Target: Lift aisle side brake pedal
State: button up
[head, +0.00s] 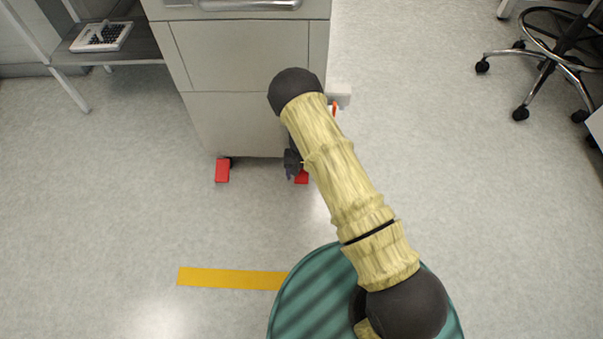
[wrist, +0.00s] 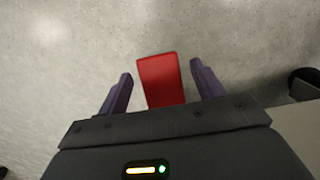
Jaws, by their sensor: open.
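Two red brake pedals stick out at floor level under the grey cabinet (head: 243,124). The left pedal (head: 222,171) is clear of my arm. The right pedal (head: 302,178) is partly hidden by my gripper (head: 293,163), which is down low beside it. In the wrist view, a red pedal (wrist: 161,80) lies between the two dark purple fingers of my gripper (wrist: 160,69). The fingers are open, with a gap on each side of the pedal. The pedal's near end is hidden behind the gripper body. I cannot tell the fingers' exact height against the pedal.
A dark caster (wrist: 305,80) and a pale cabinet edge (wrist: 300,122) are close on the right in the wrist view. A shelf (head: 140,47) stands left of the cabinet, a wheeled chair (head: 548,62) at far right. Floor (head: 110,190) in front is clear, with a yellow strip (head: 230,278).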

aim_at(301, 176)
notch_tip(301, 176, up, 10)
jog(key=p, duration=0.6)
jog(key=shift+a, duration=0.15)
